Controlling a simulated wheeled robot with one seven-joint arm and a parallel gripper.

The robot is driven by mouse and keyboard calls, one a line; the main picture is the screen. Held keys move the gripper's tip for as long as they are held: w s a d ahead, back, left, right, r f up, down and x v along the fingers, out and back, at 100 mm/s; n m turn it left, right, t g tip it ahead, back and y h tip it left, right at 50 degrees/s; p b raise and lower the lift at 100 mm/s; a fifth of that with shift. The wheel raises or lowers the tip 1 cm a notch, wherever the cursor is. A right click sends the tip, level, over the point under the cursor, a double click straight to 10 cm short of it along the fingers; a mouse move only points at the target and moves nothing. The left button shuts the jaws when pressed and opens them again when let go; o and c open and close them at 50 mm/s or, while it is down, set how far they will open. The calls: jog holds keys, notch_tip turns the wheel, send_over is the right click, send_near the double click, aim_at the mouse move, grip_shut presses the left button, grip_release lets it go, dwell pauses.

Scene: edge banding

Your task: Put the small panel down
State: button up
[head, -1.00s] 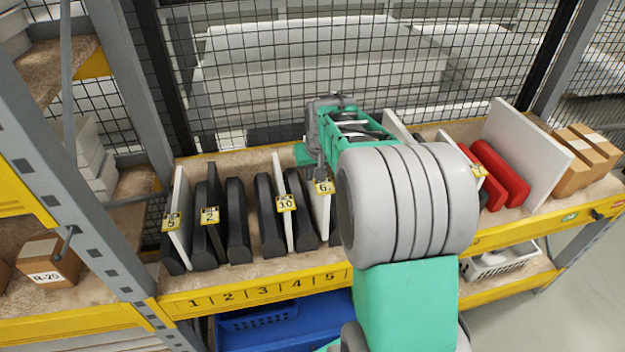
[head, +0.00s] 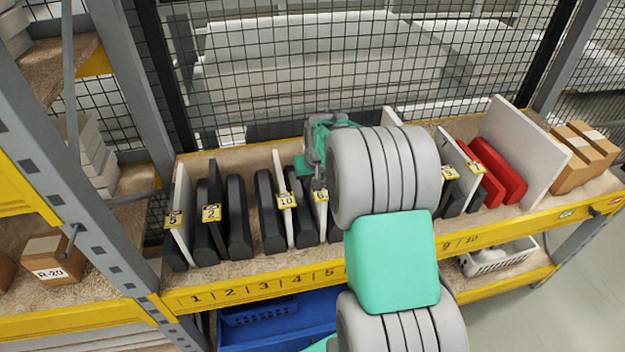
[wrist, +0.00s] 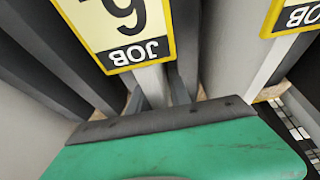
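The small white panel with the yellow label "6" (head: 320,196) stands on edge in the shelf rack, just right of the panel labelled "10". Its label is level with its neighbours' labels. In the wrist view the "JOB 6" label (wrist: 125,30) is upside down and very close, with the panel's narrow edge (wrist: 151,86) running down behind my gripper. My gripper (head: 318,148) is over the top of this panel. Only one green part with a dark grey pad shows in the wrist view (wrist: 165,125). The grip itself is hidden.
Black dividers (head: 238,218) stand close on both sides. Panels "5" (head: 181,205) and "10" (head: 284,180) are to the left. Red dividers (head: 498,172), a large white panel (head: 525,150) and cardboard boxes (head: 570,172) are to the right. Wire mesh is behind.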

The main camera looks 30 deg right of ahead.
jog(key=shift+o, duration=0.8)
jog(key=b+v, duration=0.2)
jog(key=v, duration=1)
jog(key=s+a+f+n+y, duration=0.1)
jog(key=s+a+f+n, duration=0.1)
jog(key=s+a, duration=1.4)
jog(key=shift+s+a+n+g, duration=0.3)
jog(key=shift+s+n+g, duration=0.15)
jog(key=shift+s, duration=0.55)
